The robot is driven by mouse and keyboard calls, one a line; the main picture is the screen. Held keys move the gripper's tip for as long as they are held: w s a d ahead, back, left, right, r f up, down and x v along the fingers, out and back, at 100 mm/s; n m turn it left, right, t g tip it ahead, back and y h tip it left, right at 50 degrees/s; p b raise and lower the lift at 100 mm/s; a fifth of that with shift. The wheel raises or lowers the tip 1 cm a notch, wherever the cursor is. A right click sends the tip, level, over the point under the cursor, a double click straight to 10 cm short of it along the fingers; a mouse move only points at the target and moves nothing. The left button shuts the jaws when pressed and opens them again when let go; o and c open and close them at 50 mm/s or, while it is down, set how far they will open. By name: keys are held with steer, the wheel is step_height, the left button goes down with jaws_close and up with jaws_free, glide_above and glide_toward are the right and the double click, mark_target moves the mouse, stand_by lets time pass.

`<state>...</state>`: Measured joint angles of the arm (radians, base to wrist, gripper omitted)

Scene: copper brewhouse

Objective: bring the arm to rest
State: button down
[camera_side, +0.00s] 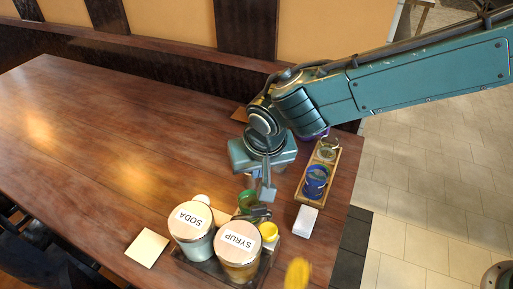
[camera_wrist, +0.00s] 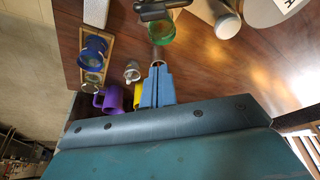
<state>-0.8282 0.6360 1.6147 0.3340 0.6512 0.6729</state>
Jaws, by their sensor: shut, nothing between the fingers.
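My gripper (camera_side: 266,192) hangs over the right end of the wooden table in the side view, pointing down, close in the picture to a green cup (camera_side: 247,202). I cannot tell its exact height above the table. In the wrist view its blue fingers (camera_wrist: 157,86) are together with nothing between them. The green cup also shows in the wrist view (camera_wrist: 161,33), beyond the fingertips. The arm reaches in from the upper right and hides part of the table behind the gripper.
Canisters marked SODA (camera_side: 191,240) and SYRUP (camera_side: 238,256) stand near the front edge. A wooden tray (camera_side: 306,188) holds a blue glass (camera_side: 316,181) and a clear glass. A purple mug (camera_wrist: 112,101) and yellow mug (camera_wrist: 138,97) stand near the fingers. The table's left is clear.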

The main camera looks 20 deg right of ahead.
steer(key=shift+s+r, duration=0.2)
steer(key=shift+r, duration=0.5)
steer(key=s+d+r, duration=0.2)
steer(key=d+r, duration=0.5)
steer(key=d, duration=0.3)
steer(key=s+d+r, duration=0.3)
steer(key=d+r, duration=0.4)
steer(key=d, duration=0.4)
steer(key=s+d+t, duration=0.1)
steer(key=s+d, duration=0.6)
steer(key=s, duration=0.2)
steer(key=s+d+r+n, duration=0.1)
steer(key=s+d, duration=0.6)
steer(key=s, duration=0.2)
steer(key=shift+s+r+t, duration=0.2)
steer(key=shift+s+t, duration=0.15)
steer(key=shift+t, duration=0.05)
